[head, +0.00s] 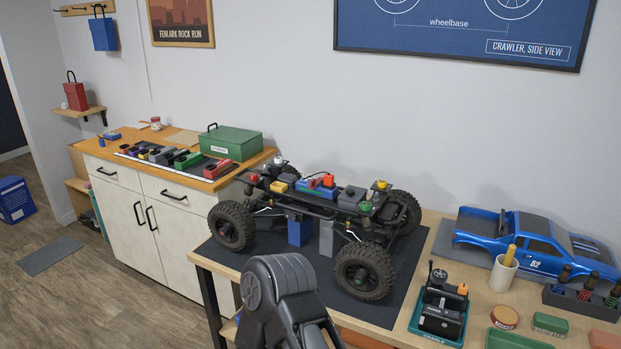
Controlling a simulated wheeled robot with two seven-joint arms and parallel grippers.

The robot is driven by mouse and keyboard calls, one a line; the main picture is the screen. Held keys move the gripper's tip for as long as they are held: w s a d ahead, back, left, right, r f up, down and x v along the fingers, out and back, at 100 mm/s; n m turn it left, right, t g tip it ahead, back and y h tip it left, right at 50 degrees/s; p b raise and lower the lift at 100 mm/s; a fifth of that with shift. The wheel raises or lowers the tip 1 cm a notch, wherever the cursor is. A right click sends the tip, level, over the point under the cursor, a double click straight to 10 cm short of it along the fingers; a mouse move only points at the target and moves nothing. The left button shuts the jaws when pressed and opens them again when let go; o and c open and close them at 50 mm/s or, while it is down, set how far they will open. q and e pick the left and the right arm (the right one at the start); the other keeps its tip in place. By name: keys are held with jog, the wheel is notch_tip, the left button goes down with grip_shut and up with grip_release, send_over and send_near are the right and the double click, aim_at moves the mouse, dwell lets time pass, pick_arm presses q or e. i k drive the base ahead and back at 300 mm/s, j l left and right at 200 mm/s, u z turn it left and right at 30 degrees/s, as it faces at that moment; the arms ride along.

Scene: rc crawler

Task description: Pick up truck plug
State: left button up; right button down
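The crawler truck (318,215) stands without its body on a dark mat (415,262) on the wooden workbench. A blue block (312,190) sits on top of its chassis. A small red-orange piece (328,180) on that block may be the truck plug, but it is too small to be sure. A dark link of one of my arms rises at the bottom middle, in front of the truck's near side. Neither gripper's fingers show, so I cannot see what they hold.
A teal cradle (421,319) holding a black device stands right of the truck. Behind it are a blue truck body (535,247), a cup (503,274) and a shock rack (583,300). A cabinet (150,225) with a green box (231,142) and several coloured packs stands at the left.

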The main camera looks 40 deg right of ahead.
aim_at(329, 179)
jog(key=z, duration=1.65)
jog(key=i+j+u, duration=0.1)
jog(key=j, duration=0.35)
jog(key=i+j+u, duration=0.15)
jog(key=i+j, duration=0.15)
jog(key=j, duration=0.15)
jog(key=i+j+u, duration=0.1)
jog(key=i+j, duration=0.15)
jog(key=j, duration=0.15)
jog(key=i+j+u, duration=0.15)
jog(key=j, duration=0.25)
jog(key=i, duration=0.1)
